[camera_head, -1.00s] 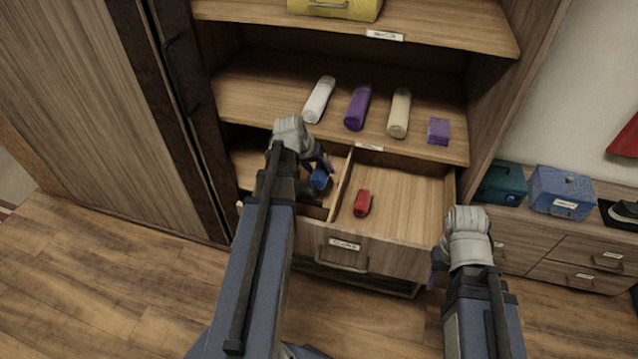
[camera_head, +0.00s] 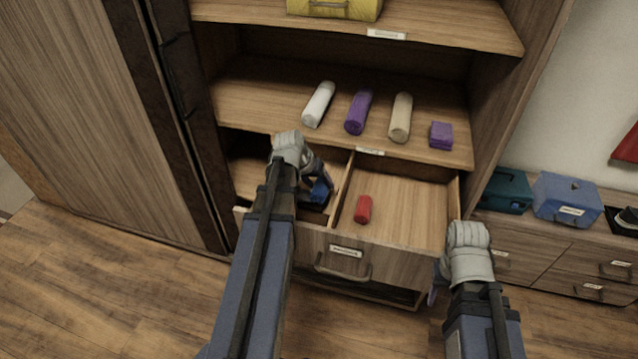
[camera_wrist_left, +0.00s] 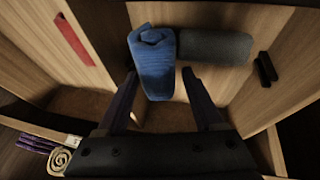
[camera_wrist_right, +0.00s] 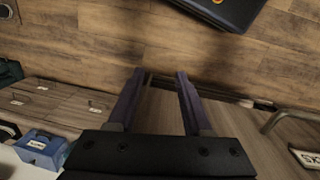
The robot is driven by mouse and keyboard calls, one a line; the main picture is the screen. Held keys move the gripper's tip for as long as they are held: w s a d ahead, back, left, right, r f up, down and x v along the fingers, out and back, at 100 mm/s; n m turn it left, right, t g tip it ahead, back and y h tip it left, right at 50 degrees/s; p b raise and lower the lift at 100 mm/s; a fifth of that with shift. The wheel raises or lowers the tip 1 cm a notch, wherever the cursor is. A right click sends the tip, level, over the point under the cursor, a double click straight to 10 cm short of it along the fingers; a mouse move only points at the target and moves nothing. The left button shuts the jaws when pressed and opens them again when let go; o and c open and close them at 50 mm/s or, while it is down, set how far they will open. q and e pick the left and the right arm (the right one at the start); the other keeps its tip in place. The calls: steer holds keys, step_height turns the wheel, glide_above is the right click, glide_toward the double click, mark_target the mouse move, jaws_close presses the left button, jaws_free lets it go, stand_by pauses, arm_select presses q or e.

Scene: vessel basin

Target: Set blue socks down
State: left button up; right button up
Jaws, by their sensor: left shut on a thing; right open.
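The rolled blue socks (camera_head: 320,191) are in the left compartment of the open drawer (camera_head: 395,258). In the left wrist view the blue socks (camera_wrist_left: 152,62) lie between the two fingers, beside a dark grey roll (camera_wrist_left: 213,47). My left gripper (camera_head: 318,184) is shut on the blue socks, low in that compartment; its wrist partly hides them in the head view. I cannot tell whether the socks touch the drawer floor. My right gripper (camera_head: 436,284) is open and empty, in front of the drawer's right corner. It also shows in the right wrist view (camera_wrist_right: 160,75).
A red roll (camera_head: 363,209) lies in the drawer's right compartment, past the divider. The shelf above holds a white roll (camera_head: 318,104), purple roll (camera_head: 358,112), beige roll (camera_head: 400,118) and small purple item (camera_head: 441,135). A blue box (camera_head: 567,199) stands on the low cabinet at right.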

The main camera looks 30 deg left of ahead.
arm_select(q)
steer(key=shift+f, duration=0.4)
steer(key=o, duration=1.5)
steer(key=shift+c, duration=0.2)
steer(key=shift+r, duration=0.15)
steer(key=shift+r+p, duration=0.4)
steer(key=shift+r, duration=0.1)
steer(key=p+v, duration=1)
steer(key=v, duration=0.2)
steer(key=shift+p, duration=0.4)
